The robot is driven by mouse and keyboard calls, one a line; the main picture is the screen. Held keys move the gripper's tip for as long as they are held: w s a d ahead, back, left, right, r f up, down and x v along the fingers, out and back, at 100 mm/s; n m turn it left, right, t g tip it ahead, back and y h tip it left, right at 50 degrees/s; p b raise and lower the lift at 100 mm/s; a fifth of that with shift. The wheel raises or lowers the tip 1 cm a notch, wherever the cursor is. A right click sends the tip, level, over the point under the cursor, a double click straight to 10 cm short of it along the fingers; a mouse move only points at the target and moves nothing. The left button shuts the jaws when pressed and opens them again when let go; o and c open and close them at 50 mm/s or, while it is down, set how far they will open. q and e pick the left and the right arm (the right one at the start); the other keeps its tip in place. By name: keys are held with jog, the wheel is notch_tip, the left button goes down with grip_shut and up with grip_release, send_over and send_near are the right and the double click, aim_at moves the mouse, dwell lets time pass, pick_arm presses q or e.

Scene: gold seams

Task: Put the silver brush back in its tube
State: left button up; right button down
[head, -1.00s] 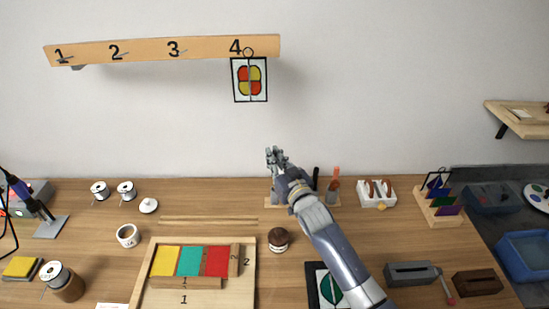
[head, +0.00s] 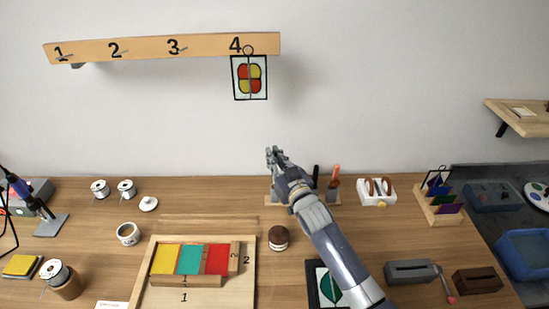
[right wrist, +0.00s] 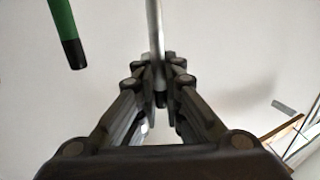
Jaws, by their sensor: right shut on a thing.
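My right gripper (head: 276,155) is raised above the back of the table, in front of the wall. In the right wrist view its fingers (right wrist: 157,70) are shut on a thin silver rod with a dark end, which looks like the silver brush (right wrist: 154,25). The brush cannot be made out in the head view. The tube cannot be told apart. A wooden holder (head: 330,201) with upright tools stands at the back, partly hidden by my right arm. A green rod with a black end (right wrist: 64,25) hangs at the upper left of the wrist view. My left gripper is not in view.
A white tray (head: 363,198) and a slotted wooden rack (head: 440,215) stand right of the holder.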

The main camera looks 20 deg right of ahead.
jog(key=shift+f+b, duration=1.85)
jog(key=shift+f, duration=1.05)
dwell(0.8)
jog(key=c, duration=1.7)
grip_release()
jog(key=shift+o, duration=0.6)
jog(key=o, duration=0.4)
jog(key=shift+r, duration=0.15)
notch_tip(320, 180, up, 7)
jog(key=p, duration=0.6)
jog(key=shift+p, duration=0.35)
